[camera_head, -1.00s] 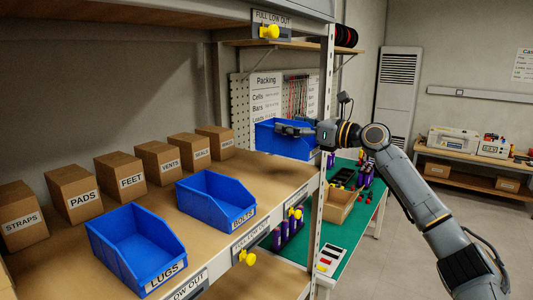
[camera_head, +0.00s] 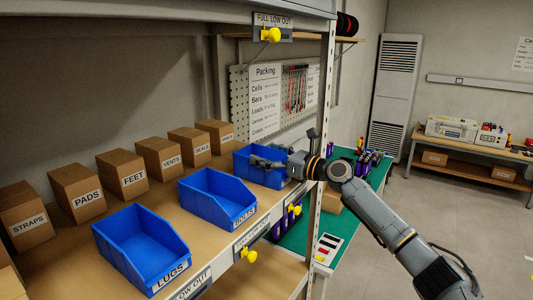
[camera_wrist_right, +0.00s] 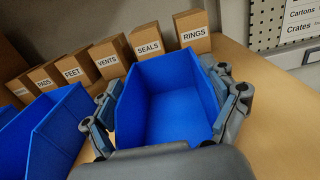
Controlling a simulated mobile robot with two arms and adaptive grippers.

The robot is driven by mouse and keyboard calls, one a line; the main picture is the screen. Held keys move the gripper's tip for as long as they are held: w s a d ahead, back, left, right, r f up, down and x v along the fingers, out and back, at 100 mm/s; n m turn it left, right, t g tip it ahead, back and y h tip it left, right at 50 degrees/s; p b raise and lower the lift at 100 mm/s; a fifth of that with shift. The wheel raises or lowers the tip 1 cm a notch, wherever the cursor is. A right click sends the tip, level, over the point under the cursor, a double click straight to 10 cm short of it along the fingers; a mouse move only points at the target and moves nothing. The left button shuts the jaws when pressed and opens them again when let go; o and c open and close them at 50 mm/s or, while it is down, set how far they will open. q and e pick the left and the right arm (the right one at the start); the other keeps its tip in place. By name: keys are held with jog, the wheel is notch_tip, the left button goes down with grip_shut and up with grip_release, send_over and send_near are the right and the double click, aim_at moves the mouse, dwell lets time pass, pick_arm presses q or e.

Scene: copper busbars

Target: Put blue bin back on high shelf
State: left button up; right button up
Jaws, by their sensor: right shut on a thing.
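The blue bin (camera_head: 245,163) is at the right end of the wooden shelf (camera_head: 213,235) in the head view, beside the BOLTS bin. My right gripper (camera_head: 275,163) is shut on it, reaching in from the right past the shelf post. In the right wrist view the open inside of the blue bin (camera_wrist_right: 170,110) fills the middle, with a finger of my right gripper (camera_wrist_right: 163,115) on each side. The bin appears at or very near the shelf surface; its underside is hidden, so I cannot tell if it touches. My left gripper is not in view.
The BOLTS bin (camera_head: 217,198) and LUGS bin (camera_head: 142,248) stand to its left. Labelled cardboard boxes, including RINGS (camera_wrist_right: 193,32), line up behind. The shelf post (camera_head: 322,150) stands close to my right arm. A green-topped table (camera_head: 352,205) lies beyond.

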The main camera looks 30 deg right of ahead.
jog(key=o, duration=1.3)
jog(key=shift+f, duration=0.1)
jog(key=shift+o, duration=0.2)
jog(key=shift+s, duration=0.1)
jog(key=b+v, duration=0.2)
jog(key=v, duration=0.3)
jog(key=b+v, duration=0.3)
jog(key=v, duration=0.2)
jog(key=shift+f+b, duration=0.2)
jog(key=shift+b, duration=0.15)
jog(key=shift+s+d+r+b, duration=0.15)
jog(key=shift+s+d+b, duration=0.05)
jog(key=shift+s, duration=0.2)
jog(key=shift+s+d+r+b, duration=0.15)
jog(key=shift+s+d+b, duration=0.05)
jog(key=shift+s, duration=0.2)
